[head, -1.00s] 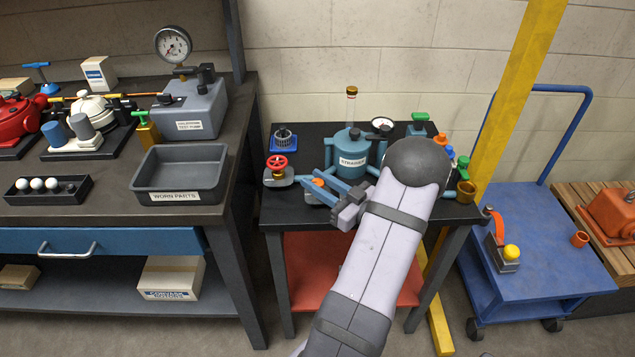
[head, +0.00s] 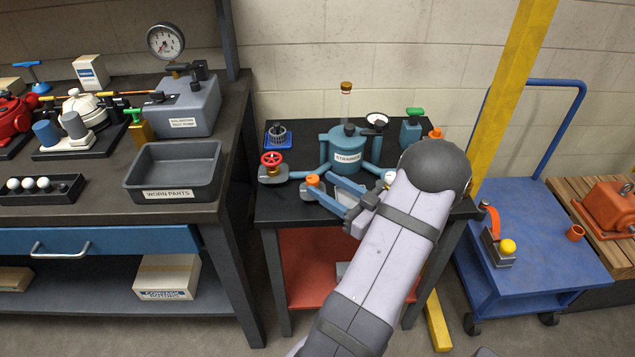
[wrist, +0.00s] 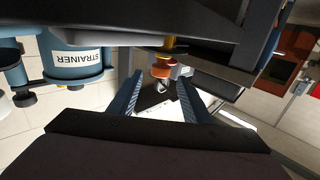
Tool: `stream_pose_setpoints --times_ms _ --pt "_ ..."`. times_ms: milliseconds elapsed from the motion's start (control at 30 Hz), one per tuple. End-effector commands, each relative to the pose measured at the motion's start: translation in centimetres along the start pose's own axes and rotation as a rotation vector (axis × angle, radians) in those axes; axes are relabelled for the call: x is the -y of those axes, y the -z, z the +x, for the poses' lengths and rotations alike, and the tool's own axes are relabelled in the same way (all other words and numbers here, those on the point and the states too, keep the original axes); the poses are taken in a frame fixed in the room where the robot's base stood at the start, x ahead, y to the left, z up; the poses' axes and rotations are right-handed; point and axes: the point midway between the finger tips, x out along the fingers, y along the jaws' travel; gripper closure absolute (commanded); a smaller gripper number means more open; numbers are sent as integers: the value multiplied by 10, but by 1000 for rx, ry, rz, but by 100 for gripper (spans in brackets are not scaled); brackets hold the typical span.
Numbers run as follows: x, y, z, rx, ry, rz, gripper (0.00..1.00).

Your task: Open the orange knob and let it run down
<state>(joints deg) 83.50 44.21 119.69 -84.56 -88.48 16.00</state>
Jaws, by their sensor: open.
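The orange knob (head: 313,180) sits low at the front of the blue strainer (head: 347,150), left of centre on the small dark table. My gripper (head: 319,184) is open, its two blue fingers pointing at the knob. In the wrist view the orange knob (wrist: 161,71) shows between and just beyond the fingertips, with no clear contact. A clear upright tube (head: 345,105) with a cork-coloured cap stands on the strainer and looks pale. A grey tray (head: 316,197) below the knob is partly hidden by a finger, so its contents do not show.
A red handwheel (head: 271,159) stands close left of the knob. A black-and-white gauge (head: 377,119) and a green-topped bottle (head: 411,127) stand behind my arm. My arm hides the table's right side. The worn parts bin (head: 175,173) is on the left bench.

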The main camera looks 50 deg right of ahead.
Motion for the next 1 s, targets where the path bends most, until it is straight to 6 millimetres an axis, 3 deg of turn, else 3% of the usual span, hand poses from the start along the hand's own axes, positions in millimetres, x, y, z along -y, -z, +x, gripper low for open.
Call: stream_pose_setpoints --times_ms 233,733,867,1000 --pt "0 0 -22 1 -1 1 56" --pt "0 0 -24 0 1 0 56" --pt "-8 12 -17 14 -12 -35 56" --pt "-28 40 4 53 -50 -124 56"
